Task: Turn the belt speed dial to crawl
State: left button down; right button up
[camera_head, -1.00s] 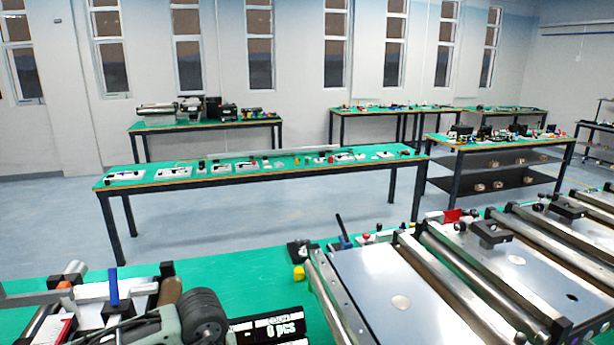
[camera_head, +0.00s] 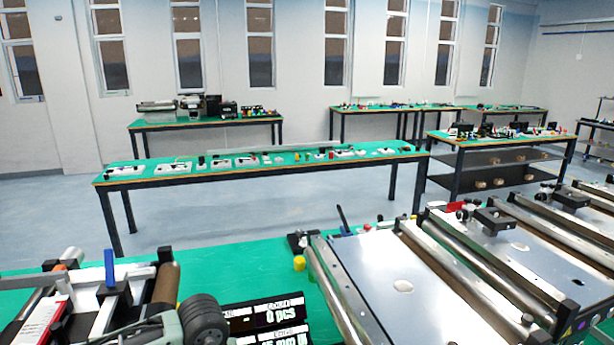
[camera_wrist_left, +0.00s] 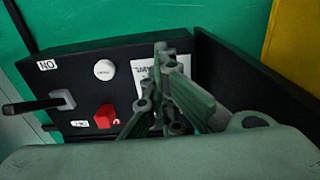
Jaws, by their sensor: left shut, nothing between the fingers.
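In the left wrist view, a black control panel (camera_wrist_left: 80,120) carries a black lever switch (camera_wrist_left: 40,104), a white round button (camera_wrist_left: 104,69) and a red switch (camera_wrist_left: 104,116). A white label plate (camera_wrist_left: 143,72) with partly covered lettering lies behind my left gripper (camera_wrist_left: 158,100). The gripper is shut and empty, with its fingers over the right part of the panel. I cannot make out the speed dial; the fingers hide that area. My right gripper is not in view.
In the left wrist view, a black wall (camera_wrist_left: 232,72) rises right of the gripper, with a yellow surface (camera_wrist_left: 292,45) beyond. In the head view, a roller conveyor (camera_head: 375,270) stands right. Other tables stand farther back.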

pick_arm(q)
jog(key=shift+s+d+f, duration=0.1)
jog(key=shift+s+f, duration=0.2)
jog(key=shift+f, duration=0.15)
jog(key=shift+w+b, duration=0.2)
jog(key=shift+b, duration=0.55)
jog(key=shift+a+b, duration=0.35)
jog(key=shift+b, duration=2.6)
jog(key=shift+a, duration=0.1)
jog(key=shift+w, duration=0.1)
jog(key=shift+f+b, duration=0.1)
jog(key=shift+b, duration=0.35)
notch_tip(320, 180, up, 7)
jog(key=p, duration=0.2)
jog(key=shift+f, duration=0.2)
